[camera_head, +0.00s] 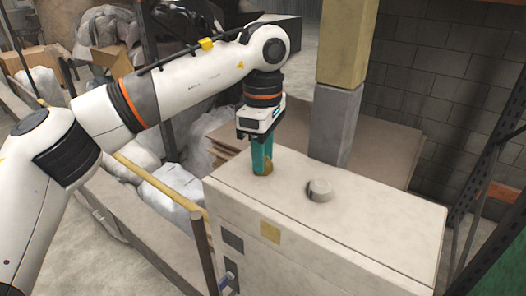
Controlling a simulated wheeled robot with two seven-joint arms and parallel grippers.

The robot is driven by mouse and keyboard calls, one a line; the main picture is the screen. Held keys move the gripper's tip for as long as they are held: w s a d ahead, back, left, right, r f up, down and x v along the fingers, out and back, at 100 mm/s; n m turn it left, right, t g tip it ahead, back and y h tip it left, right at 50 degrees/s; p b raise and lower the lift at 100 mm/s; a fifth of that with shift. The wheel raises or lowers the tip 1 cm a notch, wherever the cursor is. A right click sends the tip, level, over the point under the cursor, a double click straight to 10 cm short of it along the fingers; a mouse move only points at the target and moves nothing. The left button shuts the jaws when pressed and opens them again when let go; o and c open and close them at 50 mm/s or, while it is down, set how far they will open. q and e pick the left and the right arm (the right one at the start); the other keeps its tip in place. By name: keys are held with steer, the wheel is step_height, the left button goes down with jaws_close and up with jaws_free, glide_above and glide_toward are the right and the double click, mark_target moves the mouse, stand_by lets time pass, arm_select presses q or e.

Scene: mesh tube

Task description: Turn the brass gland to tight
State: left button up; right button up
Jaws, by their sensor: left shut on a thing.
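The brass gland (263,169) sits on the top of the pale cabinet (375,232), towards its back left. My left gripper (262,158) points straight down over it, its teal fingers shut on the gland. The fingers cover most of the gland, and only its lower brass part shows. Whether the gland is tight cannot be seen. My right gripper is not in view.
A short grey round fitting (319,190) stands on the cabinet top to the right of the gland. A grey and yellow post (337,115) rises behind it. A yellow rail (160,185) runs along the left. The cabinet top's right part is clear.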

arm_select(q)
steer(key=shift+w+r, duration=0.1)
steer(key=shift+r, duration=0.15)
steer(key=o, duration=0.9)
steer(key=shift+o, duration=0.3)
steer(key=shift+f, duration=0.15)
steer(key=shift+r, duration=0.3)
step_height(320, 180, up, 7)
steer(key=shift+f+b, duration=0.2)
steer(key=shift+b, duration=0.95)
step_height(320, 180, up, 5)
steer(key=shift+f+p, duration=0.1)
steer(key=shift+p, duration=0.25)
